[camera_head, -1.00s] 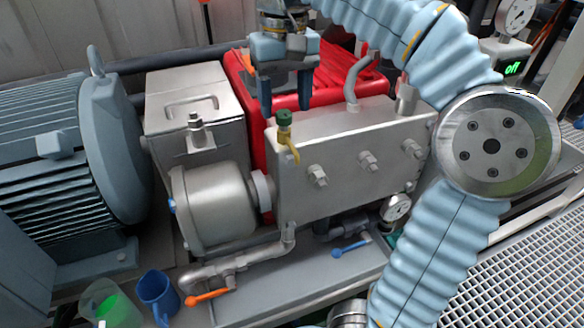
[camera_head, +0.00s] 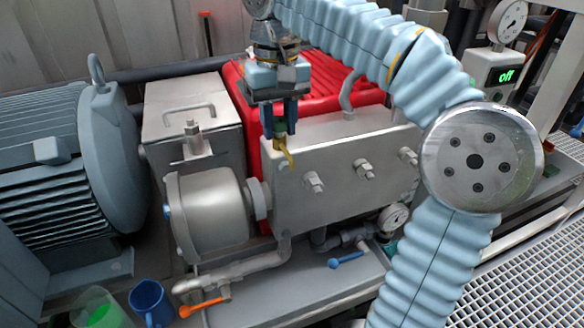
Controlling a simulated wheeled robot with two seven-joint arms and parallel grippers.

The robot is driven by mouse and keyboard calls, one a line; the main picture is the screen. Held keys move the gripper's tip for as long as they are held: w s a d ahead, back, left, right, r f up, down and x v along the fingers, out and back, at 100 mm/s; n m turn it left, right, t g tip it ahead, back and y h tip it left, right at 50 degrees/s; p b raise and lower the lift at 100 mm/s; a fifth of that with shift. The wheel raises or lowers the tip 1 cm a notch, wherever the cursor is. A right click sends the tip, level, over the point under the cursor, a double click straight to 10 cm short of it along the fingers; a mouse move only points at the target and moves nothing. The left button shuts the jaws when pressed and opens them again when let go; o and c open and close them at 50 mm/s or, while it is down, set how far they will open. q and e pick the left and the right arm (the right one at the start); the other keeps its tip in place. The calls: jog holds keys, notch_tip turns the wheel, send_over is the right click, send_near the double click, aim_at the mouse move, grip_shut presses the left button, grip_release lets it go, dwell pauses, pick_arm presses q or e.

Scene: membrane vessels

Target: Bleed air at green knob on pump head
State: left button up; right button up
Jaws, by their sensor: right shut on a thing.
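The pump head (camera_head: 335,178) is a grey metal block with several bolt fittings on its front face. The green knob (camera_head: 280,126) stands at its upper left corner, above a yellow spout (camera_head: 286,154). My right gripper (camera_head: 279,132) points down from above with its dark blue fingers on both sides of the knob. It is shut on the green knob, which is mostly hidden between the fingers. My left gripper is not in view.
A grey motor (camera_head: 60,170) stands at left, beside a metal box (camera_head: 190,115). A red cover (camera_head: 325,78) lies behind the pump head. A blue mug (camera_head: 150,302), a clear cup with green contents (camera_head: 100,312) and an orange-handled valve (camera_head: 202,307) are low at left. A display (camera_head: 505,76) reads "off".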

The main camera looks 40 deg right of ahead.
jog(key=shift+r+n+p, duration=0.2)
jog(key=shift+n+p, duration=0.4)
jog(key=shift+n, duration=0.2)
jog(key=shift+f+n+p, duration=0.1)
jog(key=shift+n+p, duration=0.25)
jog(key=shift+n, duration=0.75)
jog(key=n, duration=0.3)
jog(key=shift+f, duration=0.1)
jog(key=n, duration=0.5)
dwell(1.0)
jog(key=m, duration=0.6)
jog(key=shift+m, duration=0.4)
jog(key=m, duration=0.6)
jog(key=o, duration=1)
